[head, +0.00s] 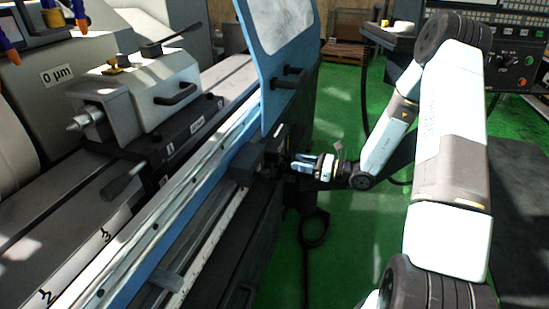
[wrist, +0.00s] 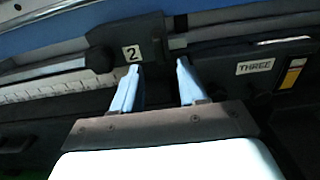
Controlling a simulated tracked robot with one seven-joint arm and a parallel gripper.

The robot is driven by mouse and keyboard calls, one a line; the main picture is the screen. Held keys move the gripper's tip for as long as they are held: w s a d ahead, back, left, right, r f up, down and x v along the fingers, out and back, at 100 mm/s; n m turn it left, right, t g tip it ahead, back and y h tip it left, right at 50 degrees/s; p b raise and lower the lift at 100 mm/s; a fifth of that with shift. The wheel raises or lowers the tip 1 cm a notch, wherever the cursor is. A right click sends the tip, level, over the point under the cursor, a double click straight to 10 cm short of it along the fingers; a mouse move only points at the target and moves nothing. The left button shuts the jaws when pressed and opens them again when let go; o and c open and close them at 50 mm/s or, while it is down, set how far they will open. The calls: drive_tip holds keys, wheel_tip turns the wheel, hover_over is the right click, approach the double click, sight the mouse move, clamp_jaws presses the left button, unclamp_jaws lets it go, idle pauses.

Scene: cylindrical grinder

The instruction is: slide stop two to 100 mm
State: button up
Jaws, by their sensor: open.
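Stop two is a dark block (wrist: 110,58) with a white label "2" (wrist: 132,53), on the rail in the wrist view. In the head view a dark block (head: 250,160) sits on the rail beside my gripper; its label cannot be read there. My gripper (wrist: 158,66) is open, with its two pale fingers pointing at the rail. The left fingertip is just below the label, the right one near the block's right end. Whether they touch it I cannot tell. A white scale (wrist: 45,88) runs along the rail left of the block; its figures are too blurred to read.
A dark block labelled "THREE" (wrist: 255,68) is close right of my gripper in the wrist view. In the head view, a blue door (head: 280,75) with a black handle stands above the rail. The tailstock (head: 150,95) is at left. Green floor (head: 345,240) is right of the machine.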

sight(275, 162)
drive_tip(key=x, duration=0.9)
drive_tip(key=shift+w+a, duration=0.1)
drive_tip(key=shift+a, duration=0.2)
clamp_jaws()
